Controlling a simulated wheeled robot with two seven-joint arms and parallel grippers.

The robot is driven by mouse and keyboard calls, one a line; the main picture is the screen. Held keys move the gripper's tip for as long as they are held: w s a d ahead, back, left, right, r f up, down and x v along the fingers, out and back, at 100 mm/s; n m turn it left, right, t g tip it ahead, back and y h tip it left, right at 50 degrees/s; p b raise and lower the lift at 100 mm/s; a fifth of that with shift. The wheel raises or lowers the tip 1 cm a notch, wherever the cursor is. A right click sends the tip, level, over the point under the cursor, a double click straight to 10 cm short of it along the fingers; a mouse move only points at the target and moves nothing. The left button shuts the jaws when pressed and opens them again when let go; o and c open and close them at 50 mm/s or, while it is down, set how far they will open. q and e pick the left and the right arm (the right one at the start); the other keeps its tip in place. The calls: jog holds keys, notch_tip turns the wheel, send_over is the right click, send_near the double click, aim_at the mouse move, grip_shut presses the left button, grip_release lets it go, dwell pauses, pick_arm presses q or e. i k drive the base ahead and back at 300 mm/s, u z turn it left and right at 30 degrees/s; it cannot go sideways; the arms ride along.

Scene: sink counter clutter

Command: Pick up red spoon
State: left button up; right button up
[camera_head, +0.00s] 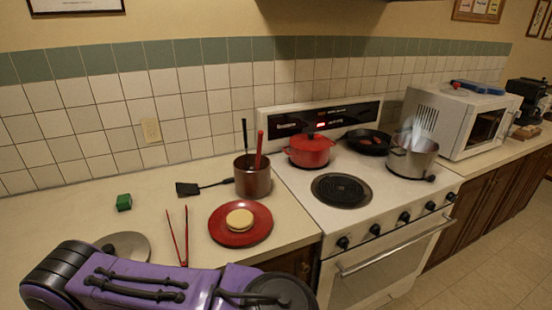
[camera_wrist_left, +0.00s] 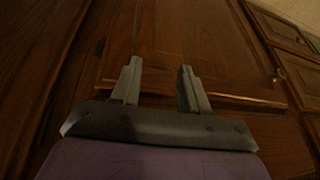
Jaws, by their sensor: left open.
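A red handle, likely the red spoon (camera_head: 259,148), stands up out of a dark red-brown pot (camera_head: 253,181) on the counter, left of the stove. Its lower end is hidden inside the pot. A dark handle (camera_head: 245,135) stands beside it in the same pot. In the left wrist view my left gripper (camera_wrist_left: 157,85) is open and empty, with wooden cabinet fronts beyond it. In the head view my purple arm crosses the lower left, and its fingers do not show. My right gripper is in neither view.
A red plate with a yellow round item (camera_head: 239,218), red tongs (camera_head: 181,238), a black spatula (camera_head: 190,188), a green block (camera_head: 124,202) and a lid (camera_head: 122,246) lie on the counter (camera_head: 72,218). The stove at right holds a red pot (camera_head: 309,151), a black pan and a steel pot.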

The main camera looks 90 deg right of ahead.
aim_at(260, 135)
jog(key=z, duration=2.1)
